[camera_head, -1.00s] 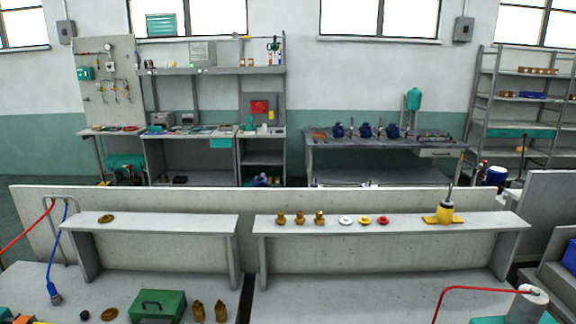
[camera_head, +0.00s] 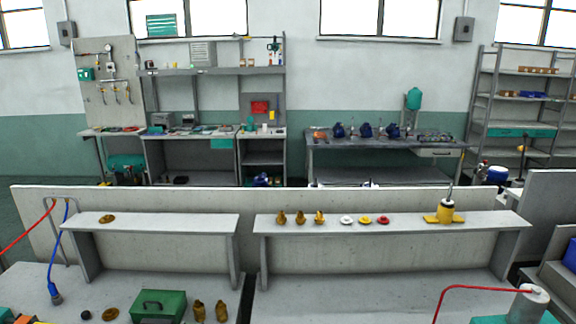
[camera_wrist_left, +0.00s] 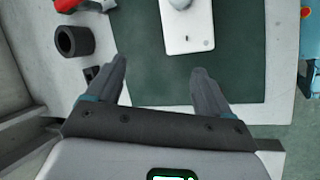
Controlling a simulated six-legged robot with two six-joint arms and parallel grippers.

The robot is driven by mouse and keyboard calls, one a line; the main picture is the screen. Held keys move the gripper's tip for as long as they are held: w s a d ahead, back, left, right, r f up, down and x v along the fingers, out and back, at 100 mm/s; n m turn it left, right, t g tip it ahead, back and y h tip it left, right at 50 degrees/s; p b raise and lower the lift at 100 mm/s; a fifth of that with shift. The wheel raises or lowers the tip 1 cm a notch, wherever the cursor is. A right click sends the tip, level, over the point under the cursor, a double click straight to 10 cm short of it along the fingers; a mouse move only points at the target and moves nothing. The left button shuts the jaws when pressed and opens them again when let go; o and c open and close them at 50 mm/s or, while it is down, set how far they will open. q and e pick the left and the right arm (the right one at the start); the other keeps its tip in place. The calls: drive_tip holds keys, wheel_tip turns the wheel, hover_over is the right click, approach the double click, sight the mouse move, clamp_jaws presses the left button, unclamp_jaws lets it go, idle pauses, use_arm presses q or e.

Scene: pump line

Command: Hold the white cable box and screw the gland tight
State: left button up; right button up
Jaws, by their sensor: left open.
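In the left wrist view a white box (camera_wrist_left: 187,35) lies on a dark green mat (camera_wrist_left: 140,70). It has a small dark hole near its lower edge, and a rounded grey-white part (camera_wrist_left: 180,4) sits at its top, cut off by the frame. I cannot tell whether that part is the gland. My left gripper (camera_wrist_left: 159,66) is open and empty, its fingers apart over the mat. The box lies beyond the fingertips, not between them. Neither gripper shows in the head view, and my right gripper is in no view.
In the left wrist view a black ring (camera_wrist_left: 75,41) and a red part (camera_wrist_left: 66,5) lie left of the mat. In the head view, shelves hold brass fittings (camera_head: 300,218) and a yellow tool (camera_head: 445,212). A green box (camera_head: 158,305) stands on the bench.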

use_arm(q)
drive_tip(key=s+a+f+n+g+h, duration=0.2)
drive_tip(key=f+h, duration=0.1)
drive_tip(key=shift+s+a+n+g, duration=0.2)
drive_tip(key=shift+s+n+g, duration=0.1)
drive_tip(key=shift+s+a+r+n+g+h, duration=0.15)
drive_tip(key=shift+a+n+g+h, duration=0.15)
drive_tip(key=shift+n+h, duration=0.35)
drive_tip(key=shift+a+r+n+h, duration=0.15)
drive_tip(key=shift+r+n+h, duration=0.15)
drive_tip(key=shift+h, duration=0.55)
drive_tip(key=shift+r+n+h, duration=0.35)
drive_tip(key=shift+r+h, duration=0.25)
drive_tip(key=shift+h, duration=0.2)
drive_tip(key=x, duration=0.8)
drive_tip(key=shift+d+f, duration=0.2)
drive_tip(key=shift+d, duration=0.1)
drive_tip(key=shift+d+f, duration=0.2)
drive_tip(key=shift+d, duration=0.3)
drive_tip(key=shift+a, duration=0.1)
